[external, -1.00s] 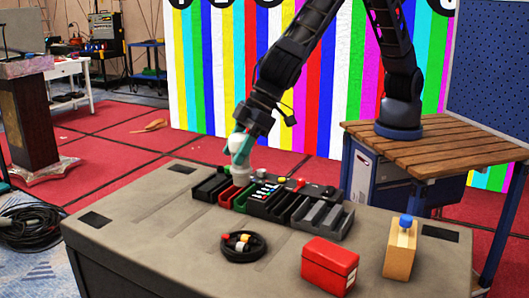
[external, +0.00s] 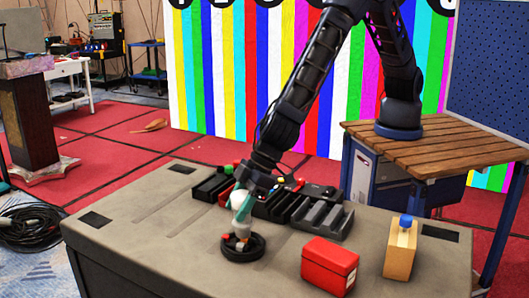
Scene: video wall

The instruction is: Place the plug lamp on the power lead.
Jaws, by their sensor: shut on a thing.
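The power lead (external: 260,248) is a black coil lying flat on the grey table, near its front middle. An orange end shows at its left and a pale end inside it. My gripper (external: 241,213) is over the coil, pointing down, and shut on the plug lamp (external: 243,229). The lamp looks white, with teal parts around it that I cannot clearly separate from the fingers. The lamp's lower end is at or just above the inside of the coil. I cannot tell whether it touches, and the gripper and lamp hide part of the coil.
A red box (external: 329,265) and a tan block with a blue top (external: 399,248) stand right of the coil. Behind it is a row of dark trays (external: 322,217) with coloured small parts. The table's left side (external: 150,215) is mostly clear.

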